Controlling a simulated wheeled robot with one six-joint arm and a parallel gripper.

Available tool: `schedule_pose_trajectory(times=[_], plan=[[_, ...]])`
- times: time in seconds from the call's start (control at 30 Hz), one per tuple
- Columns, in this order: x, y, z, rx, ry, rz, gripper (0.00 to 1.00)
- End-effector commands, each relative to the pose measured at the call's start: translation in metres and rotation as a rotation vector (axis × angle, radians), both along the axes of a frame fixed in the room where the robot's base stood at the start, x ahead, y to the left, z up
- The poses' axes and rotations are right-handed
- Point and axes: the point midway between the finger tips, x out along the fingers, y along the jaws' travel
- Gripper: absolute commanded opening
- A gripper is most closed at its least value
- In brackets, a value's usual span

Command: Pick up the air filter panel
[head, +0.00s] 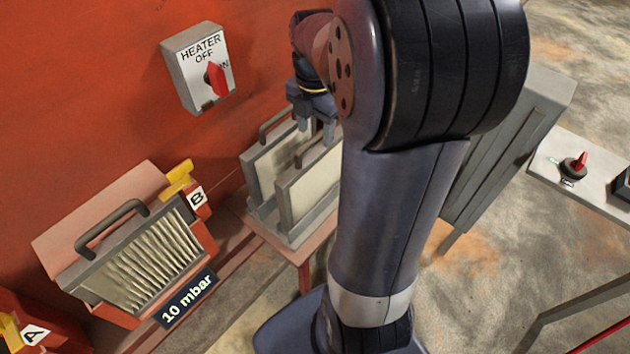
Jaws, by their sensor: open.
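Two pale, grey-framed air filter panels stand upright in a small rack (291,236): a rear panel (268,168) and a front panel (305,196). Each has a dark bar handle on top. A third, pleated panel with dirty-looking folds (145,262) sits in the red housing at the left, with a handle (110,226) on it. My gripper (318,128) is open and points down over the rack, close to the tops of the two panels. My arm hides the right part of the front panel. I cannot tell whether the fingers straddle or touch a handle.
A heater switch box (200,68) with a red knob is on the red wall above. A yellow lever (178,178) marked B and a "10 mbar" plate (188,298) are by the housing. A grey cabinet (510,150) and a bench (545,165) stand right.

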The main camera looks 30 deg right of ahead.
Motion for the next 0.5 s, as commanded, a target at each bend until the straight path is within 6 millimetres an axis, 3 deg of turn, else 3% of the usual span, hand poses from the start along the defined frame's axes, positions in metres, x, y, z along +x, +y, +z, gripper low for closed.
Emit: schedule_pose_trajectory(times=[0.33,0.5], plan=[[0.001,-0.001,-0.045,0.0,0.002,-0.001,0.51],[0.001,-0.001,-0.053,-0.001,-0.001,-0.001,0.51]])
